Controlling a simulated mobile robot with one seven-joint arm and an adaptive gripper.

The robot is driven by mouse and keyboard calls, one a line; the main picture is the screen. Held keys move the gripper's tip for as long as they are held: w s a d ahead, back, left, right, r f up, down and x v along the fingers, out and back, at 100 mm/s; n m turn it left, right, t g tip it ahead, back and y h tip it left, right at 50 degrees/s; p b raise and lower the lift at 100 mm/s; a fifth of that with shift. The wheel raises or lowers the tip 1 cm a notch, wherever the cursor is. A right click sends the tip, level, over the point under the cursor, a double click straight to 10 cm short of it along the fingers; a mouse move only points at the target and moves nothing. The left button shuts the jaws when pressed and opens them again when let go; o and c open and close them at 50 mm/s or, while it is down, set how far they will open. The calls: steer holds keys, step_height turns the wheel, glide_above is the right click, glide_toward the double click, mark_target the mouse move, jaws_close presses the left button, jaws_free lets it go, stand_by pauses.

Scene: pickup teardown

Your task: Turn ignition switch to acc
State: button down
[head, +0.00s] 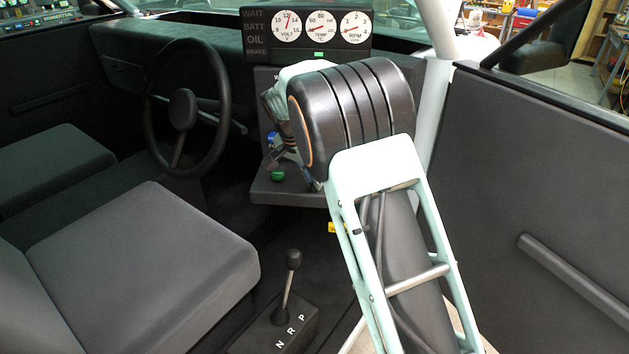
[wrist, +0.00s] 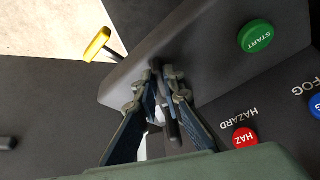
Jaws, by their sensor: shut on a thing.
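My gripper (wrist: 161,78) points at the dark panel in the wrist view. Its two fingers are close together, with a slim dark piece (wrist: 164,98) between them that looks like the ignition switch. Its base and any position labels, including acc, are hidden by the fingers or unreadable. In the head view my gripper (head: 273,163) is at the dash panel, left of my arm, and the switch cannot be made out there.
A green START button (wrist: 256,37), a red HAZ button (wrist: 245,138) and a blue FOG button (wrist: 316,105) sit right of the fingers. A yellow handle (wrist: 97,43) is at upper left. The steering wheel (head: 147,110), gear lever (head: 292,262) and gauges (head: 306,34) surround the panel.

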stand_by(0.3)
steer(key=c, duration=2)
jaws_free()
steer(key=shift+c, duration=0.2)
steer(key=shift+r, duration=0.1)
steer(key=v, duration=1.1)
steer(key=shift+s+a+r, duration=0.2)
steer(key=shift+r, duration=0.15)
